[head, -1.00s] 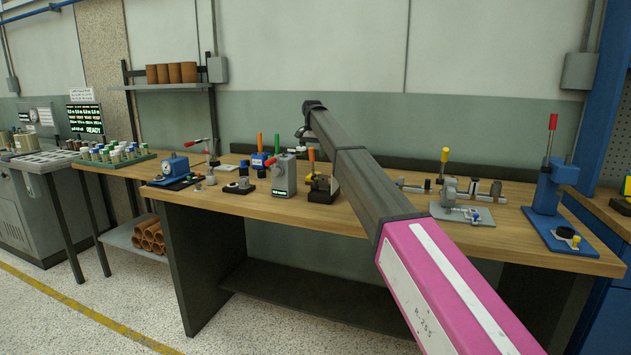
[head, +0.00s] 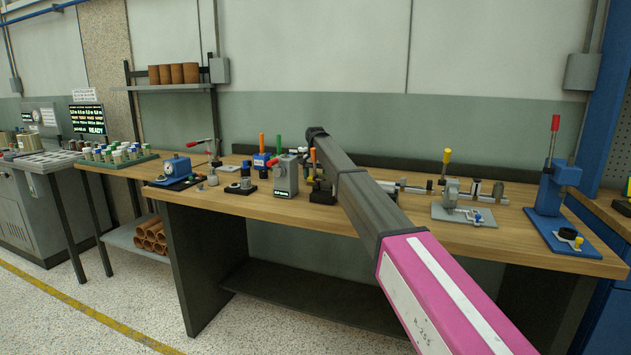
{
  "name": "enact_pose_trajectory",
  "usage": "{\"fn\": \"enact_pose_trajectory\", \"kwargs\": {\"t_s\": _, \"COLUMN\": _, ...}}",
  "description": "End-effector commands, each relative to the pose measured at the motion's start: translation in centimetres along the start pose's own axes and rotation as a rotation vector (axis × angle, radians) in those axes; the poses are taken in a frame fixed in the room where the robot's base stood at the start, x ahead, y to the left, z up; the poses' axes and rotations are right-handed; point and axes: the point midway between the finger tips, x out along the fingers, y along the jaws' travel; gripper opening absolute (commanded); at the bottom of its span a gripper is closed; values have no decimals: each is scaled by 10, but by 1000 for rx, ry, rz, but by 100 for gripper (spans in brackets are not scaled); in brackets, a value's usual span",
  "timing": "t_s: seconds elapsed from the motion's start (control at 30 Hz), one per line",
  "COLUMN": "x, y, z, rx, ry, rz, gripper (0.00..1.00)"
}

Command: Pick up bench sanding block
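My arm reaches from the lower right over the wooden workbench (head: 240,203). My gripper (head: 313,136) is at its far end, small and dark, above the middle of the bench near the back. The arm's end mostly hides it, so its fingers and anything between them do not show clearly. I cannot single out the bench sanding block among the small items on the bench. My arm covers part of the bench top behind it.
A grey device (head: 286,175) and an orange-handled tool (head: 315,165) stand close to the arm's end. A blue gauge (head: 174,168) sits at left. A yellow-handled clamp (head: 447,190) and a blue press (head: 552,190) stand at right. The bench's front strip is clear.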

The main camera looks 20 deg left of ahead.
Motion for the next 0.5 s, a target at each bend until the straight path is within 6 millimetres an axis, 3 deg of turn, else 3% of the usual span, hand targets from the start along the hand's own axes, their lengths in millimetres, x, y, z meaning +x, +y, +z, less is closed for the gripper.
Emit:
{"fn": "enact_pose_trajectory", "kwargs": {"t_s": 0.23, "x": 3, "y": 0, "z": 0, "rx": 0, "ry": 0, "rz": 0, "gripper": 78}}
{"fn": "enact_pose_trajectory", "kwargs": {"t_s": 0.4, "x": 3, "y": 0, "z": 0, "rx": 0, "ry": 0, "rz": 0, "gripper": 23}}
{"fn": "enact_pose_trajectory", "kwargs": {"t_s": 0.5, "x": 3, "y": 0, "z": 0, "rx": 0, "ry": 0, "rz": 0, "gripper": 23}}
